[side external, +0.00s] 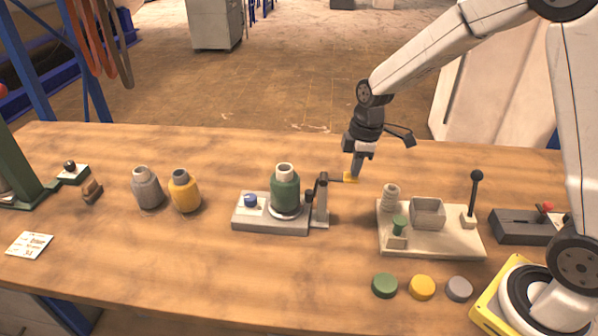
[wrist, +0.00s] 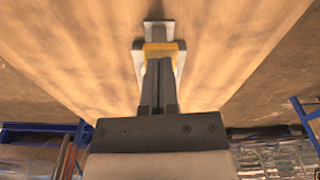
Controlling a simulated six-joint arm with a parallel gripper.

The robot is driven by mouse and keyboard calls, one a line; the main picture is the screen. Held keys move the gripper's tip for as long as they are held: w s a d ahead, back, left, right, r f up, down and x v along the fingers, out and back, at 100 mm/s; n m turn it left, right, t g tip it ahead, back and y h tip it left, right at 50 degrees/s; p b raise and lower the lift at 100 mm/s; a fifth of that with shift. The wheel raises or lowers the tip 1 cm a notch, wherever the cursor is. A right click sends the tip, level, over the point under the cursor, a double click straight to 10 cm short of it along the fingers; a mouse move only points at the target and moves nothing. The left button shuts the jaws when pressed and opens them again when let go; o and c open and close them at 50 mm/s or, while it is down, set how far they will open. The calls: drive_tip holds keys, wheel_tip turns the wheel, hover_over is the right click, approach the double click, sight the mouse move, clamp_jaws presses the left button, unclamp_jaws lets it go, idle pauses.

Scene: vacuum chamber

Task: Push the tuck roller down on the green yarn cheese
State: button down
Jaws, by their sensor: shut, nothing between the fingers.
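The green yarn cheese (side external: 285,193) stands upright on the grey base (side external: 270,224), its pale tube end showing on top. The tuck roller (side external: 310,196), small and dark, sits at the cheese's right side on a pivoted arm beside a grey post (side external: 322,205). I cannot tell whether it touches the yarn. A lever runs right from the post to a yellow tab (side external: 351,179). My gripper (side external: 356,173) is shut and empty, pointing down at the tab. In the wrist view the shut fingertips (wrist: 161,62) overlap the yellow tab (wrist: 160,47); contact is unclear.
A grey cheese (side external: 148,189) and a yellow cheese (side external: 184,193) stand to the left. A blue button (side external: 250,200) is on the base. A beige fixture (side external: 430,242) with a black-knobbed lever stands right. Green, yellow and grey discs lie in front. The table behind the base is clear.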

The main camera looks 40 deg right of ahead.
sight(357, 182)
drive_tip(key=shift+f, duration=0.15)
drive_tip(key=shift+f, duration=0.95)
drive_tip(key=shift+s+f, duration=0.2)
drive_tip(key=shift+f, duration=0.4)
drive_tip(key=shift+s+f, duration=0.2)
drive_tip(key=shift+f, duration=0.35)
drive_tip(key=d, duration=0.1)
drive_tip(key=s+d, duration=0.1)
drive_tip(key=shift+s+d+r, duration=0.15)
drive_tip(key=shift+d+r, duration=0.15)
drive_tip(key=shift+r, duration=0.3)
